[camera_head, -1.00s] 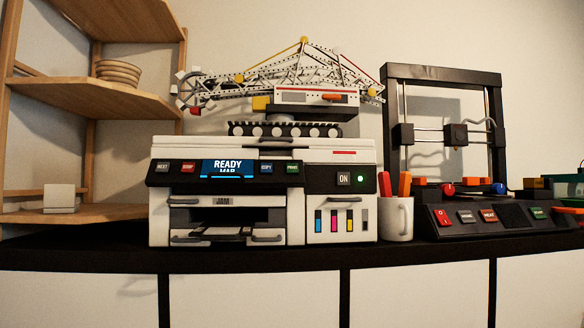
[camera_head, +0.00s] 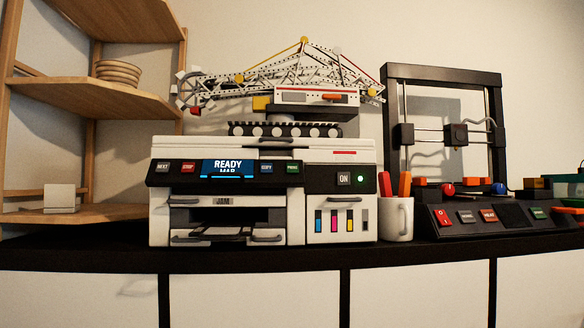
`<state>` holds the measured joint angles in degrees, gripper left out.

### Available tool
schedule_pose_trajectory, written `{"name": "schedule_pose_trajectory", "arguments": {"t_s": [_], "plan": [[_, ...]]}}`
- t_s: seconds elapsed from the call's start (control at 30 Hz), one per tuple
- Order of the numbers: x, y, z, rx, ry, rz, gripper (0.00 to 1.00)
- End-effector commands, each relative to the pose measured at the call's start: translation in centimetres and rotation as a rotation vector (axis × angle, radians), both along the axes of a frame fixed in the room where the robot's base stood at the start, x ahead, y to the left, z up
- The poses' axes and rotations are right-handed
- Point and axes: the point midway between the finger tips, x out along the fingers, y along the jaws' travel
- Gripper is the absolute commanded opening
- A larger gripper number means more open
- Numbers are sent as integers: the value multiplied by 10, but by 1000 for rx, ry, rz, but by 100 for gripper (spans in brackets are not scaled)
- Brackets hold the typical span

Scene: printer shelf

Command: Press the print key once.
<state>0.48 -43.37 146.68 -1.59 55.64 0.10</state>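The white and black printer (camera_head: 330,205) stands on the dark shelf top, left of the picture's middle. Its black control panel has a blue screen (camera_head: 228,169) reading READY, with a smaller line under it. Left of the screen are a grey key (camera_head: 163,167) and a red key (camera_head: 188,167). Right of it are a blue key (camera_head: 266,167) and a green key (camera_head: 292,167); the green one's small label looks like PRINT. My gripper is not in view.
A crane model (camera_head: 290,95) stands on the printer. A mug (camera_head: 397,220) with orange-handled items stands close at its right. Farther right is a black 3D printer (camera_head: 440,72) with its own keys, including a green one (camera_head: 538,213). A wooden rack (camera_head: 90,95) stands left.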

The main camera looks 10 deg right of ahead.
Motion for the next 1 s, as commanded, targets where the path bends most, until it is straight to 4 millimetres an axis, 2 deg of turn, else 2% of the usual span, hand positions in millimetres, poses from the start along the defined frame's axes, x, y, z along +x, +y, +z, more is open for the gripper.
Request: {"name": "schedule_pose_trajectory", "arguments": {"t_s": [0.9, 1.0], "plan": [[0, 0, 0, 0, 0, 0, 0], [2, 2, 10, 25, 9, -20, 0]]}}
